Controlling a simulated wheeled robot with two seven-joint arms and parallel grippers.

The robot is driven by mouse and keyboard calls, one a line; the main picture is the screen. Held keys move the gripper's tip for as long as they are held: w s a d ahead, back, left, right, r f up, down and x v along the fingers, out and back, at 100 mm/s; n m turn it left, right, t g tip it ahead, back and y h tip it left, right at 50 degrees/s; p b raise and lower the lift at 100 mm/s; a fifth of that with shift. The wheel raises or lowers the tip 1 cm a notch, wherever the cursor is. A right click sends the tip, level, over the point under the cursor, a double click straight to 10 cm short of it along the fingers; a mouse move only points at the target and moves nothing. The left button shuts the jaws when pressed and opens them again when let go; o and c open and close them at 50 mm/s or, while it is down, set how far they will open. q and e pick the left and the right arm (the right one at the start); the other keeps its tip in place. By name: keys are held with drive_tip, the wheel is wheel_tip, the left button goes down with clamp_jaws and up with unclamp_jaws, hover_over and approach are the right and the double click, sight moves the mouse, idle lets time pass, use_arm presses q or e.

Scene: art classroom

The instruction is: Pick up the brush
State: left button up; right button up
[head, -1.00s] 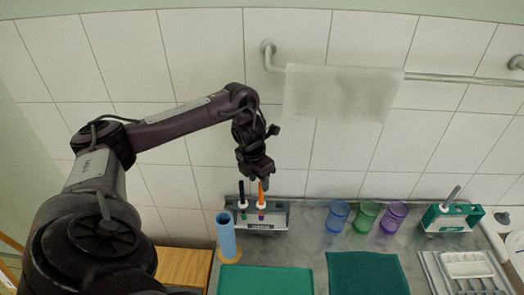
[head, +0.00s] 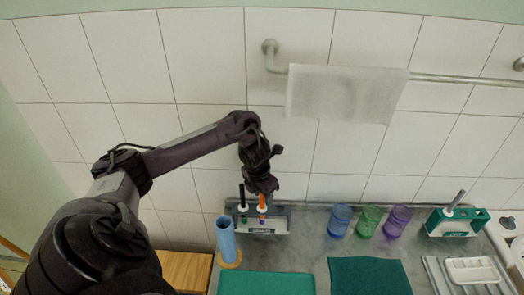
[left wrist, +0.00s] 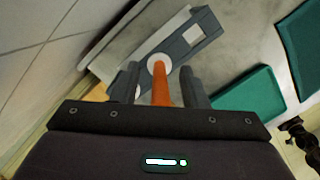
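The brush with an orange handle (head: 262,203) stands upright in a grey holder (head: 278,219) against the tiled wall. My left gripper (head: 261,192) is at the upper part of the orange handle, pointing down. In the left wrist view, the orange handle (left wrist: 160,84) lies between the two fingers of the left gripper (left wrist: 160,80). The fingers are apart, with a gap on each side of the handle. A white collar sits around the brush at the holder. The brush's lower end is hidden. My right gripper is in neither view.
A black-handled tool (head: 242,197) stands close left of the brush. A blue cylinder (head: 227,238) stands in front left. Blue (head: 340,220), green (head: 368,221) and purple (head: 397,220) cups stand to the right. A green tray (head: 266,284) lies in front. A towel (head: 345,94) hangs above.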

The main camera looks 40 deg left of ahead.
use_arm(q)
drive_tip(key=shift+c, duration=0.3)
drive_tip(key=c, duration=0.7)
clamp_jaws()
drive_tip(key=shift+r, duration=0.15)
